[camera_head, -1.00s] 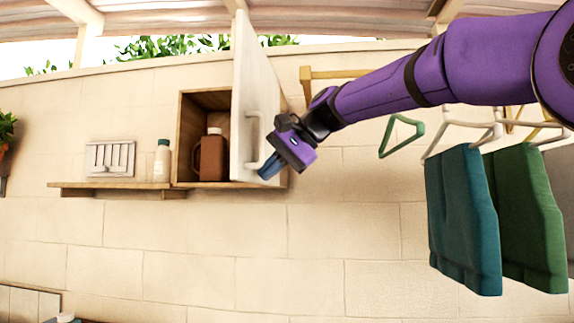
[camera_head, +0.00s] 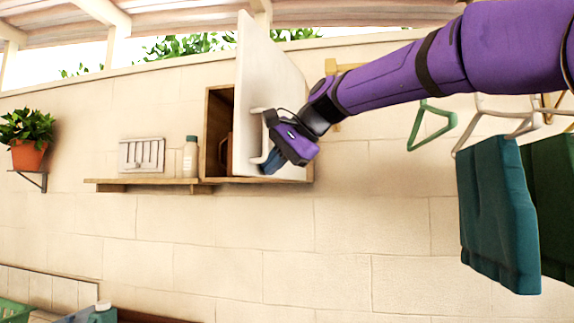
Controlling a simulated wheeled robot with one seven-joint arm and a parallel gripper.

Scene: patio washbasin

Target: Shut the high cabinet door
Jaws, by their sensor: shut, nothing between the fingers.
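The high cabinet (camera_head: 216,97) is a wooden box on the wall. A pale handle (camera_head: 256,152) sits on the door's outer face. My purple gripper (camera_head: 270,165) is at the door's outer face, beside the lower part of the handle. Its blue fingers are shut and hold nothing. I cannot tell whether they touch the door. A brown jug (camera_head: 227,153) inside the cabinet is mostly hidden by the door.
A wooden shelf (camera_head: 140,183) left of the cabinet holds a bottle (camera_head: 190,157) and a slotted white panel (camera_head: 142,154). The wall below is clear.

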